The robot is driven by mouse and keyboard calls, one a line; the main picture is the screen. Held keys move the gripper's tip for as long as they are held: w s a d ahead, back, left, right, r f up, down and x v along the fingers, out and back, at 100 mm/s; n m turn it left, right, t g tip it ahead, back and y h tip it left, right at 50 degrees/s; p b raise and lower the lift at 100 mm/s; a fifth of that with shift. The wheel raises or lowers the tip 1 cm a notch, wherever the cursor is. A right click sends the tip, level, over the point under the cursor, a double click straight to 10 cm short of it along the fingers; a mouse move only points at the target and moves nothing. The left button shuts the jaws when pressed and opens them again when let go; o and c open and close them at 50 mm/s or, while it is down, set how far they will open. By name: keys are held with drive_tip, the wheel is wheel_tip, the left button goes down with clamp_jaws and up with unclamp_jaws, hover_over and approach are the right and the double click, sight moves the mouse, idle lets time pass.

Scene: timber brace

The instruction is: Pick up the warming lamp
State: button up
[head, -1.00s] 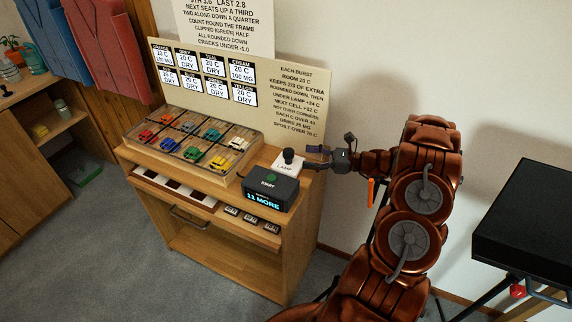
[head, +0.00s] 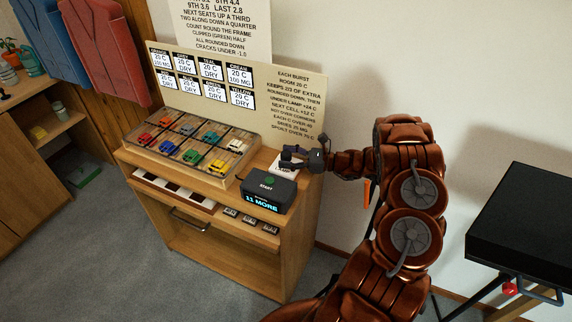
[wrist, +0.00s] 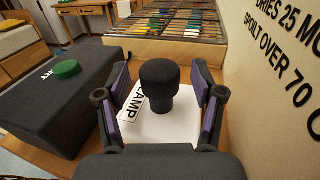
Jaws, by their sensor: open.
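The warming lamp (wrist: 159,88) is a small black knob-like object with a rounded head, upright on a white square pad marked LAMP (wrist: 185,126). In the wrist view my gripper (wrist: 161,90) is open, with one purple-padded finger on each side of the lamp. I see gaps between the fingers and the lamp. In the head view my gripper (head: 297,157) comes in from the right, level over the pad, and hides most of the lamp.
A dark box with a green START button (head: 268,188), reading 11 MORE, stands close in front of the pad. A clear tray of small coloured cars (head: 228,172) lies to the left. A printed board (head: 290,105) rises behind. A black-topped stand (head: 520,225) is at right.

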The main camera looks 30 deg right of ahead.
drive_tip(key=shift+w+a, duration=0.2)
clamp_jaws()
idle(0.6)
